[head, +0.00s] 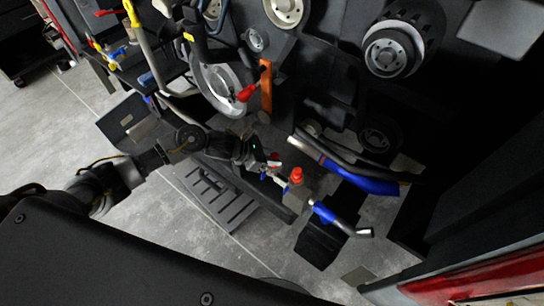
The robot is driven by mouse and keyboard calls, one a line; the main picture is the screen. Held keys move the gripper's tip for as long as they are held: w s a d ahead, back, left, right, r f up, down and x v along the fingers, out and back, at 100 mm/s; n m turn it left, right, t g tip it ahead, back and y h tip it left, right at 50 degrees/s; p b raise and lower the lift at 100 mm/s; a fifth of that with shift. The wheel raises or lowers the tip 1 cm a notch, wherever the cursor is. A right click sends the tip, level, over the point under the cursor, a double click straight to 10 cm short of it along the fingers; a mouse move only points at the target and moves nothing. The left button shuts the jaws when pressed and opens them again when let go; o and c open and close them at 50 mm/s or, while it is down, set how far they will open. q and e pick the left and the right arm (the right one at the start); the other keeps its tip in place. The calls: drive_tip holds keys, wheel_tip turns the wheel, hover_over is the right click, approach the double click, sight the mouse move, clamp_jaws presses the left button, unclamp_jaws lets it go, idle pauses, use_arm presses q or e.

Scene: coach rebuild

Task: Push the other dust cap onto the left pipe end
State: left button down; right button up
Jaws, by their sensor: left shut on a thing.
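My left gripper (268,166) reaches in from the left to the middle of the picture. Its jaws are shut on a small red piece that looks like a dust cap (274,157), partly hidden by the fingers. Another red dust cap (296,174) stands upright just right of the fingertips, on a small grey block or fitting. A silver pipe with a blue sleeve (331,214) lies right of and below that cap, its bare end to the right. A second pipe with a longer blue sleeve (362,181) runs above it. Whether the held cap touches a pipe end is too small to tell.
A dark slotted panel (215,195) lies on the grey floor below my left arm. An orange bracket (266,88) and a red-ended part (247,92) are above the gripper. Engine pulleys (393,52) fill the back. A red light strip (480,278) is at lower right.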

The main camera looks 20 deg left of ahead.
use_arm(q)
drive_tip(key=shift+s+f+b, duration=0.1)
drive_tip(key=shift+f+b, duration=0.15)
drive_tip(key=shift+b, duration=0.05)
drive_tip(key=c, duration=0.7)
unclamp_jaws()
drive_tip(key=shift+p+v, duration=0.6)
drive_tip(key=shift+v, duration=0.7)
drive_tip(key=p+v, duration=0.1)
drive_tip(key=v, duration=0.4)
drive_tip(key=shift+s+a+r+p, duration=0.1)
drive_tip(key=shift+r+p, duration=0.05)
drive_tip(key=shift+p, duration=0.15)
